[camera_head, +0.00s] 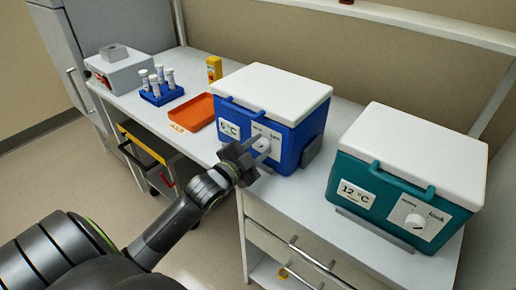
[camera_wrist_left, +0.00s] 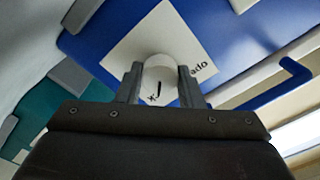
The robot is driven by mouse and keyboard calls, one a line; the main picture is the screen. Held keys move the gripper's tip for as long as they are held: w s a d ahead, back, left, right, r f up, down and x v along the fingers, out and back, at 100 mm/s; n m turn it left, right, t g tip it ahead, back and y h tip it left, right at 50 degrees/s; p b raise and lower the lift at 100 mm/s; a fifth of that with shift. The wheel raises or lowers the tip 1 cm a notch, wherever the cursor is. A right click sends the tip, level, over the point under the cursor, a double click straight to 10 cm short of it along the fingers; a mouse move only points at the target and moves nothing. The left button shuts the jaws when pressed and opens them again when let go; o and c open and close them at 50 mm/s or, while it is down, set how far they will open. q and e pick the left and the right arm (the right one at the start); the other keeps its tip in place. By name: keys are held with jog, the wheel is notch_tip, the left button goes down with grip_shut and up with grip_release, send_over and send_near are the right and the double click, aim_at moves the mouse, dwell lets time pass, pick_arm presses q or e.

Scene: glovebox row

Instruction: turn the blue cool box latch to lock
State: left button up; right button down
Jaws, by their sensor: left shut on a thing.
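The blue cool box (camera_head: 296,146) has a white lid and a temperature label, and stands on the white bench. Its latch is a round white knob on a white plate at the right of its front; the wrist view shows the knob (camera_wrist_left: 160,68) close up, with a dark pointer line. My left gripper (camera_head: 256,150) reaches the front of this box, its two fingers on either side of the knob and shut on it. The fingers hide part of the plate and its words. My right gripper is in neither view.
A teal cool box (camera_head: 402,177) with a similar knob stands to the right. An orange tray (camera_head: 191,112), a blue tube rack (camera_head: 161,95), a yellow bottle (camera_head: 214,68) and a grey-white device (camera_head: 119,70) are to the left. Drawers (camera_head: 292,255) sit below the bench.

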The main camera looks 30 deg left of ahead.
pick_arm(q)
jog(key=o, duration=1)
jog(key=shift+c, duration=0.2)
jog(key=s+a, duration=0.1)
jog(key=s, duration=1.6)
jog(key=shift+s+a, duration=0.15)
jog(key=shift+s, duration=0.05)
